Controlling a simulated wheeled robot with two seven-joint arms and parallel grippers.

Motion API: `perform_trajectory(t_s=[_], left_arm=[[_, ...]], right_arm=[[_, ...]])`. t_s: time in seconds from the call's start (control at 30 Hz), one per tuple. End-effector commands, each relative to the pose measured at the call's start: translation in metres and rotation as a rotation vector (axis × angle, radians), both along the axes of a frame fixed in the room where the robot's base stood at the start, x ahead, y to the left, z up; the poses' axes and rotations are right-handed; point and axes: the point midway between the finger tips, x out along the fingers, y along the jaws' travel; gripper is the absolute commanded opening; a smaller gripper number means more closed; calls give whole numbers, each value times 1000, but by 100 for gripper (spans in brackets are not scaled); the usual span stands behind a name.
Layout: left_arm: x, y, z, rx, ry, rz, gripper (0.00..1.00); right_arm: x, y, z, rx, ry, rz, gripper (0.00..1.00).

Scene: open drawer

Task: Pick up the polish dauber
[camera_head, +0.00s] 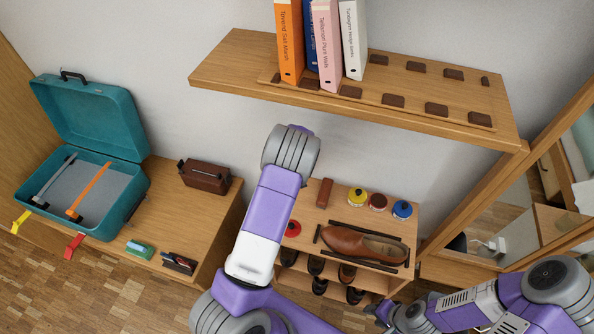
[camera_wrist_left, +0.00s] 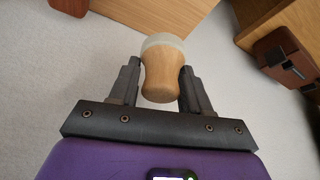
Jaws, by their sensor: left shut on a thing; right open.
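The polish dauber (camera_wrist_left: 163,78) has a rounded wooden handle and a pale band at its far end. In the left wrist view my left gripper (camera_wrist_left: 160,68) is shut on it, one dark finger on each side. In the head view my left arm fills the middle, and its gripper and the dauber are hidden behind it. My right gripper (camera_head: 384,312) is low at the right, near the shoe rack's lower right side, open. Its fingertips are small and partly hard to make out.
A brown shoe (camera_head: 365,244) stands on the rack top, with yellow (camera_head: 357,196), brown (camera_head: 377,201), blue (camera_head: 402,209) and red (camera_head: 292,229) tins around it. A wall shelf (camera_head: 235,62) with books is above. A teal case (camera_head: 90,115) stands open at left. A mirror frame (camera_head: 480,185) is at right.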

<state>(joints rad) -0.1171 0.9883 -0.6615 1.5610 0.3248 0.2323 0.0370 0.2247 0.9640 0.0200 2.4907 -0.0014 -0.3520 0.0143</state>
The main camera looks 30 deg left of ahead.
Motion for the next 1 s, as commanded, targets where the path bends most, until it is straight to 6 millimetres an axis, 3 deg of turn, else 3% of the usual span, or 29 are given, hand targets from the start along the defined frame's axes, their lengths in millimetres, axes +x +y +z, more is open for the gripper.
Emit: perform_trajectory(t_s=[0.03, 0.6, 0.8, 1.0], left_arm=[[-14, -3, -4, -5, 14, 2, 18], [-147, -35, -6, -4, 12, 0, 18], [-176, -42, -6, -3, 11, 1, 18], [-186, -45, -6, -3, 9, 0, 18]], right_arm=[[0, 0, 1, 0, 0, 0, 43], [0, 0, 14, 0, 0, 0, 43], [0, 0, 15, 0, 1, 0, 43], [0, 0, 15, 0, 1, 0, 43]])
